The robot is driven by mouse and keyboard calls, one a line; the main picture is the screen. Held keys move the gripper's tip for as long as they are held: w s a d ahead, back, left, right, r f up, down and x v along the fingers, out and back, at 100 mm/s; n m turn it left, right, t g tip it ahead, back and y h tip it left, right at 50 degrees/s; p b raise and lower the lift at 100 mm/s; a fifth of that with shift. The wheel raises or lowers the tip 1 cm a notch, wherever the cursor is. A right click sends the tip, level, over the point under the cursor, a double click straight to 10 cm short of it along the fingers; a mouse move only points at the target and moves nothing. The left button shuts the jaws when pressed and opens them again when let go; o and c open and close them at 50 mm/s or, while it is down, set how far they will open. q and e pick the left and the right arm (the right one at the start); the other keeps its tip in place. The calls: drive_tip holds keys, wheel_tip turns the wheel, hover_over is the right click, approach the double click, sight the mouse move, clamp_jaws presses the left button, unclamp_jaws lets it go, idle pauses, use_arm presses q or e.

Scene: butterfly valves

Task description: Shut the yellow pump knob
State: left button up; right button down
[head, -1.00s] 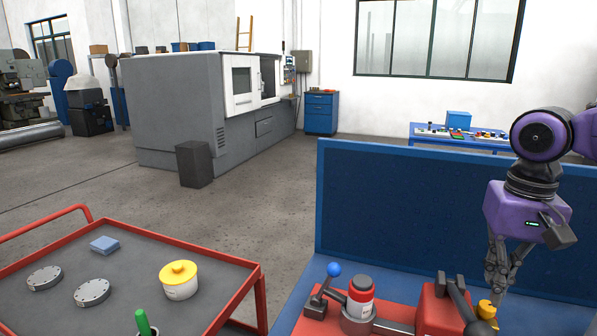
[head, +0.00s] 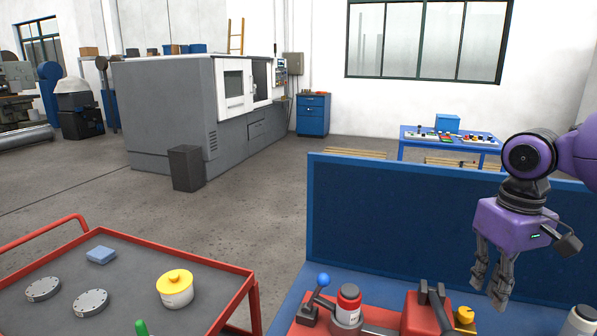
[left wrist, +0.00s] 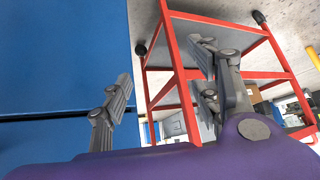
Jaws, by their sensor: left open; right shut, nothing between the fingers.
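The yellow knob (head: 465,315) sits low in the head view, on the right side of the red pump body (head: 414,314). Its lower part is cut off by the picture edge, and I cannot tell its exact angle. My right gripper (head: 487,292) hangs fingers-down above and to the right of the knob, apart from it. It is shut with nothing in it. My left gripper (left wrist: 165,75) shows only in the left wrist view. Its fingers are wide apart and empty, beside a blue panel (left wrist: 65,70) and a red cart frame (left wrist: 180,85).
A white container (head: 580,320) is at the right edge. A blue back panel (head: 400,225) rises behind.

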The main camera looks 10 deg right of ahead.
sight(465, 314)
wheel_tip(465, 314, down, 6)
drive_tip(key=shift+f+b, duration=0.1)
drive_tip(key=shift+b, duration=0.9)
drive_tip(key=shift+s+f, duration=0.1)
drive_tip(key=shift+f, duration=0.25)
use_arm(q)
wheel_tip(465, 314, down, 2)
drive_tip(key=shift+s+f, duration=0.1)
drive_tip(key=shift+f, duration=0.05)
use_arm(e)
drive_tip(key=shift+s, duration=0.1)
drive_tip(key=shift+f, duration=0.15)
use_arm(q)
drive_tip(key=shift+s+f+b, duration=0.3)
drive_tip(key=shift+f+b, duration=0.05)
drive_tip(key=shift+b, duration=0.15)
drive_tip(key=shift+s+f+b, duration=0.3)
drive_tip(key=shift+f+b, duration=0.05)
drive_tip(key=shift+f, duration=0.05)
use_arm(e)
drive_tip(key=shift+w+a, duration=0.1)
drive_tip(key=shift+w, duration=0.35)
use_arm(q)
drive_tip(key=shift+w+d+r, duration=0.1)
drive_tip(key=shift+w+r, duration=0.05)
drive_tip(key=shift+w, duration=0.1)
